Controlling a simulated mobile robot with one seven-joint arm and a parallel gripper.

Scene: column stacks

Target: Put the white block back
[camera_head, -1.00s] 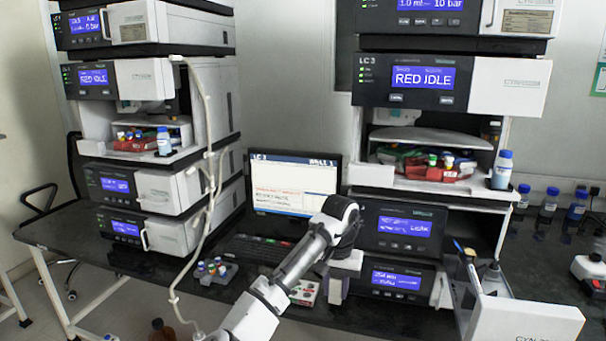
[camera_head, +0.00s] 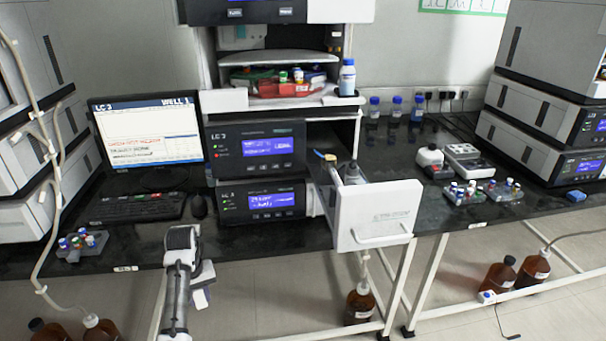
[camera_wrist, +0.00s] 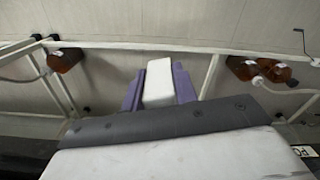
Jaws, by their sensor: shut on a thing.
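The white block (camera_wrist: 158,82) is between the two purple-grey fingers of my gripper (camera_wrist: 159,92) in the wrist view. My gripper is shut on it, and the floor shows behind. In the head view the block (camera_head: 201,298) looks small and pale beside my gripper (camera_head: 203,284), at the front edge of the dark bench, below the LC 3 stack. My arm hides part of the view there. I cannot tell which spot the block came from.
The LC 3 stack (camera_head: 258,148) stands mid-bench with a white-fronted drawer (camera_head: 375,216) pulled out to the right. More vial racks (camera_head: 482,192) are on the right. Brown bottles (camera_head: 499,276) stand on the floor.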

